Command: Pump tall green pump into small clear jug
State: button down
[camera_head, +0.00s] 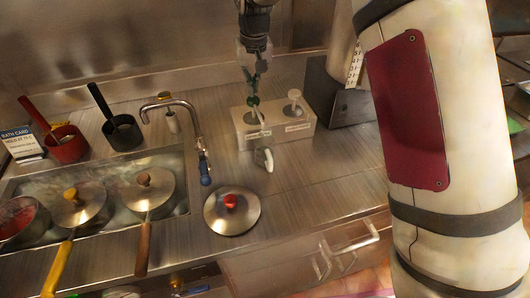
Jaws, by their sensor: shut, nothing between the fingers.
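The tall green pump (254,101) stands upright in the left opening of a white two-pump holder (281,133) on the steel counter. My gripper (257,50) is shut and empty, pointing down at the top of the pump. I cannot tell whether it touches the pump head. A pale, see-through shape with a whitish curved handle (265,160) stands just in front of the holder, below the green pump; it looks like the small clear jug, but its body is hard to make out. Another translucent shape shows around the pump's top, partly hidden by my gripper.
A shorter white pump (294,97) fills the holder's right opening. A round lid (232,211) with a red knob lies in front. A tap (178,103), a sink with lidded pots, and red (66,146) and black (123,134) pans are left. My arm covers the right side.

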notch_tip(320, 180, up, 6)
jog(key=shift+f, duration=0.1)
dwell(0.4)
dwell(0.4)
jog(key=s+d+r+m+t, duration=0.1)
jog(key=s+d+r, duration=0.45)
jog(key=s, duration=0.25)
jog(key=s+d+r+t, duration=0.1)
jog(key=s+d+r, duration=0.45)
jog(key=s, duration=0.35)
jog(key=s+d+f, duration=0.1)
jog(key=s+d, duration=0.1)
jog(key=s, duration=0.8)
jog(key=s+d+f+m+t, duration=0.1)
jog(key=s+d+f, duration=0.1)
jog(key=s, duration=0.9)
jog(key=shift+s+d, duration=0.15)
jog(key=shift+d, duration=0.7)
